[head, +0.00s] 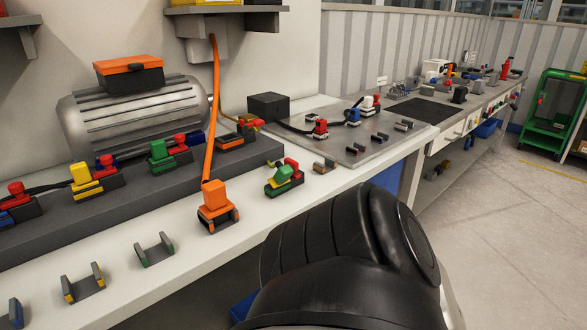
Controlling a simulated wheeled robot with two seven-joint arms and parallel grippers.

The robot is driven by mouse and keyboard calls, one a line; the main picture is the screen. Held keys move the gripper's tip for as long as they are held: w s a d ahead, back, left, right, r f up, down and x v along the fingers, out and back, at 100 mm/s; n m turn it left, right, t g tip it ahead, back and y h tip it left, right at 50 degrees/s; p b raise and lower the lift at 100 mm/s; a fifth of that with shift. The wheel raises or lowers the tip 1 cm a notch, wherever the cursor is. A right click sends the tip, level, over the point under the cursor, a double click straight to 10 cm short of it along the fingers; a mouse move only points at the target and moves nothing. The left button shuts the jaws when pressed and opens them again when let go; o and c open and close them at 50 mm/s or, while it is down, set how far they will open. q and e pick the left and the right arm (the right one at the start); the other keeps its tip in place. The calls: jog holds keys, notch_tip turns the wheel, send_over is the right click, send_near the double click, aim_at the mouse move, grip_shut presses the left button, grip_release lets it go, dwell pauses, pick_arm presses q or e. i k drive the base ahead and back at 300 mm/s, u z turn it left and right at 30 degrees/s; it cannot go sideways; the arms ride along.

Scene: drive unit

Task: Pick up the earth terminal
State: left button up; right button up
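A small green terminal (284,178) with a red part and a dark base sits alone on the pale bench top, right of an orange connector. Its colour fits an earth terminal, but no label is readable. Another green terminal with a red part (166,152) sits on the long grey block at the left. A dark, rounded link of my own arm fills the bottom centre, in front of the bench edge. Neither of my grippers shows, so nothing can be seen in them.
The orange connector (217,206) stands on the bench with an orange cable (213,110) rising from it. Empty U-shaped brackets (154,249) lie near the front edge. A grey plate (345,138) with small connectors lies to the right. A motor (135,115) stands behind. Open floor (510,230) is at right.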

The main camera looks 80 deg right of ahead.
aim_at(281, 177)
jog(key=u, duration=0.05)
jog(key=k, duration=0.3)
jog(key=z, duration=1.35)
